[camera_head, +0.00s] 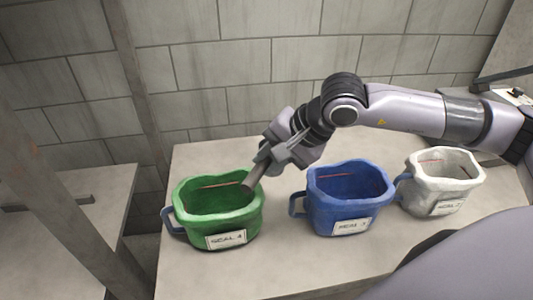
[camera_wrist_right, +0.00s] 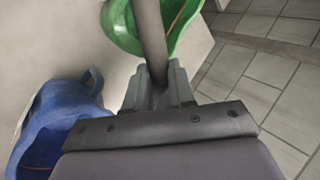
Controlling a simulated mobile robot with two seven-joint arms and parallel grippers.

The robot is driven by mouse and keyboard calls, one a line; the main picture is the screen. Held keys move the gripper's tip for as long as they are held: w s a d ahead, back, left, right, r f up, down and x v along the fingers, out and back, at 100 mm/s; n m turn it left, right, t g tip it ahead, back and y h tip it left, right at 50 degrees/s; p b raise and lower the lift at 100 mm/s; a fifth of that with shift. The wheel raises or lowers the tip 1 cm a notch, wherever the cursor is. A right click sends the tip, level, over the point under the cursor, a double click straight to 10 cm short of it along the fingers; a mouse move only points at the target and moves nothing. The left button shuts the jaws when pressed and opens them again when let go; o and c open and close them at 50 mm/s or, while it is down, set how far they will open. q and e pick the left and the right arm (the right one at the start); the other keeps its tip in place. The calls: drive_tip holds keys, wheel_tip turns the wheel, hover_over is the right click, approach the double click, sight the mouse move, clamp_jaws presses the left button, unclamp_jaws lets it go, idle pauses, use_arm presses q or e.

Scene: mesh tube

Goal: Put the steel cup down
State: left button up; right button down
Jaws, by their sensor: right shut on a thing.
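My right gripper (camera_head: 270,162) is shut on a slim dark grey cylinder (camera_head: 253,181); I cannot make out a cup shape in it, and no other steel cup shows. The cylinder tilts down to the left, with its lower end over the right rim of the green container (camera_head: 235,222). I cannot tell whether it touches the rim. In the right wrist view the fingers (camera_wrist_right: 158,82) clasp the cylinder (camera_wrist_right: 150,35), which stretches out across the green container (camera_wrist_right: 122,25). My left gripper is not in view.
A blue container (camera_head: 345,212) and a white container (camera_head: 444,190) stand to the right on the pale table (camera_head: 290,262). All three containers have handles and labels. The table's front strip is clear. A block wall (camera_head: 300,60) stands behind, and another pale surface (camera_head: 60,240) lies at left.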

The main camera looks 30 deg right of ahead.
drive_tip(key=n+g+y, duration=0.1)
drive_tip(key=n, duration=0.1)
drive_tip(key=s+n, duration=0.1)
drive_tip(key=n, duration=0.1)
drive_tip(key=shift+s+r+g+y, duration=0.1)
drive_tip(key=shift+s+g+y, duration=0.1)
drive_tip(key=shift+g+y, duration=0.2)
drive_tip(key=n+g, duration=0.1)
drive_tip(key=n, duration=0.1)
drive_tip(key=s+n+g, duration=0.1)
drive_tip(key=n, duration=0.1)
drive_tip(key=s+a+n+g+y, duration=0.1)
drive_tip(key=n+g, duration=0.1)
drive_tip(key=shift+s+r+n, duration=0.15)
drive_tip(key=shift+r+n, duration=0.05)
drive_tip(key=shift+n, duration=0.2)
drive_tip(key=shift+d, duration=0.15)
